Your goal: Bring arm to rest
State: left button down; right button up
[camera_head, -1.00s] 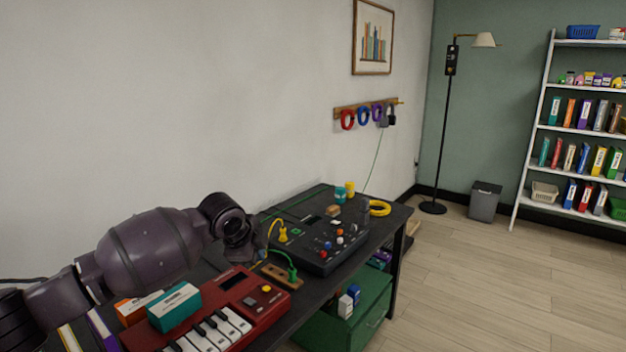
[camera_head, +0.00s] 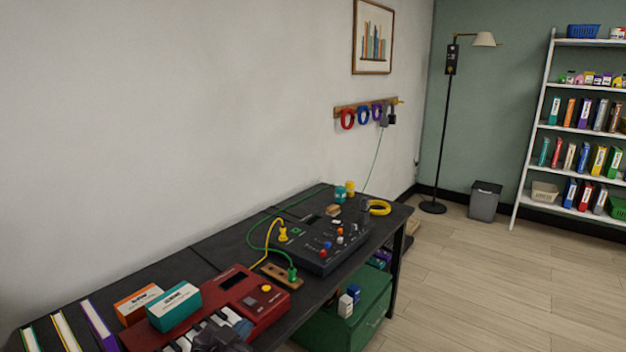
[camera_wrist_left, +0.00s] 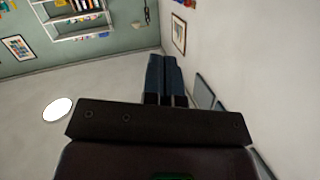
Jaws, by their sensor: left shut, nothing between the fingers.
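My left gripper (camera_wrist_left: 165,80) shows in the wrist view with its two dark blue fingers together and nothing between them. In the head view, a dark part of my left arm or gripper (camera_head: 220,338) shows at the bottom edge, in front of the white keys of the red keyboard (camera_head: 255,305). The rest of that arm is out of the picture. I cannot tell whether it touches the keyboard. My right gripper is not in view.
A green drawer unit (camera_head: 345,320) stands below. The floor (camera_head: 480,290) at right is clear.

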pick_arm(q)
jog(key=s+a+f+n+g+y, duration=0.1)
jog(key=s+a+f, duration=0.3)
jog(key=s, duration=0.5)
jog(key=s+a+f+n+g+y, duration=0.1)
jog(key=s+a+f+n+y, duration=0.2)
jog(key=s+f, duration=0.6)
jog(key=s+a+f+n+g+y, duration=0.1)
jog(key=s+a+f+n+y, duration=0.1)
jog(key=s+a+f, duration=0.4)
jog(key=s, duration=0.4)
jog(key=shift+s+a+f+n+g+y, duration=0.25)
jog(key=shift+s+f+n+g+y, duration=0.05)
jog(key=shift+g+y, duration=0.1)
